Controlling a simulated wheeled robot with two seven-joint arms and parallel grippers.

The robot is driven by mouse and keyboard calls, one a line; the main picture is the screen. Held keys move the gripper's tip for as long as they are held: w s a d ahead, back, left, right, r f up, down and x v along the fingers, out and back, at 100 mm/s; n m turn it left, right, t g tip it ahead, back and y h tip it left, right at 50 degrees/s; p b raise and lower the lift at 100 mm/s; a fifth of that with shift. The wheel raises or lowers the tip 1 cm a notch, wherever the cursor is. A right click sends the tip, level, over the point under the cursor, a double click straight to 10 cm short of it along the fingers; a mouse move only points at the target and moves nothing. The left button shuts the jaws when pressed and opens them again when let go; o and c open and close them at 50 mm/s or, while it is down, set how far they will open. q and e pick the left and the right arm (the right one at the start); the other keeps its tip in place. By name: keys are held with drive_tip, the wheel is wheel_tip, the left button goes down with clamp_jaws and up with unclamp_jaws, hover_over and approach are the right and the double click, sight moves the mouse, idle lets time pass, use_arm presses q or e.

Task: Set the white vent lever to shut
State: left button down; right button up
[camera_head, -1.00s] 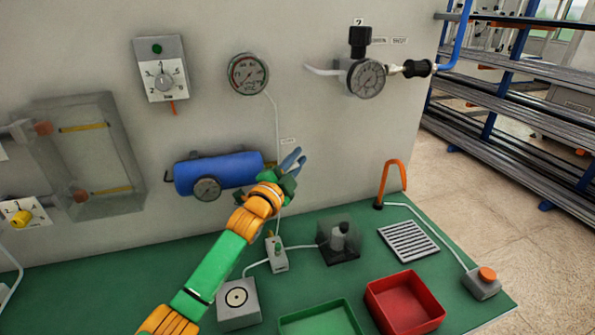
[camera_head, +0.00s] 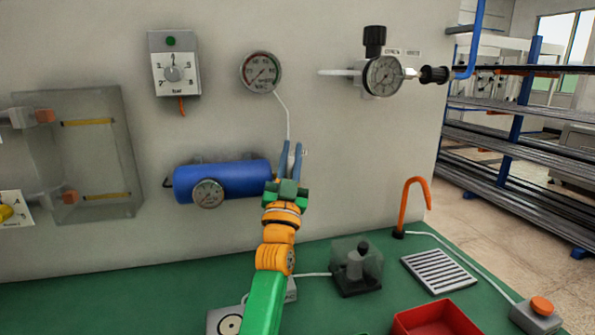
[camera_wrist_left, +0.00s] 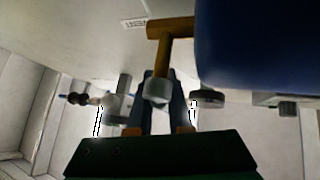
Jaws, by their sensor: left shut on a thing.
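The blue tank (camera_head: 222,179) is fixed to the wall, and its right end is beside my left gripper (camera_head: 290,158). In the left wrist view a brass fitting (camera_wrist_left: 172,30) comes out beside the tank (camera_wrist_left: 255,45). A pale, rounded piece, which looks like the end of the white vent lever (camera_wrist_left: 157,92), sits on its stem between my fingers. My left gripper, also in the left wrist view (camera_wrist_left: 160,105), is shut on this piece. In the head view the fingers point up and hide the lever, so its setting is unclear. My right gripper is not in view.
A round gauge (camera_head: 261,73) with a thin white tube hangs above the gripper. A regulator (camera_head: 382,76) is to the upper right. On the green bench stand a clear-covered block (camera_head: 357,266), an orange hook (camera_head: 414,200), a grate (camera_head: 438,271) and a red tray (camera_head: 437,320).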

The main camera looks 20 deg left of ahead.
use_arm(q)
drive_tip(key=shift+s+a+r+n+g+y+b, duration=0.1)
drive_tip(key=shift+s+a+n+g+y+b, duration=0.1)
drive_tip(key=shift+n+y, duration=0.8)
drive_tip(key=shift+s+a+f+n+g+y+b, duration=0.1)
drive_tip(key=shift+a+n+y+b, duration=0.15)
drive_tip(key=shift+n+y, duration=0.7)
drive_tip(key=shift+s+a+r+n+g+y+b, duration=0.1)
drive_tip(key=shift+a+n+y+b, duration=0.1)
drive_tip(key=shift+n+y, duration=0.8)
drive_tip(key=shift+n, duration=0.35)
drive_tip(key=c, duration=0.8)
unclamp_jaws()
drive_tip(key=shift+c, duration=0.2)
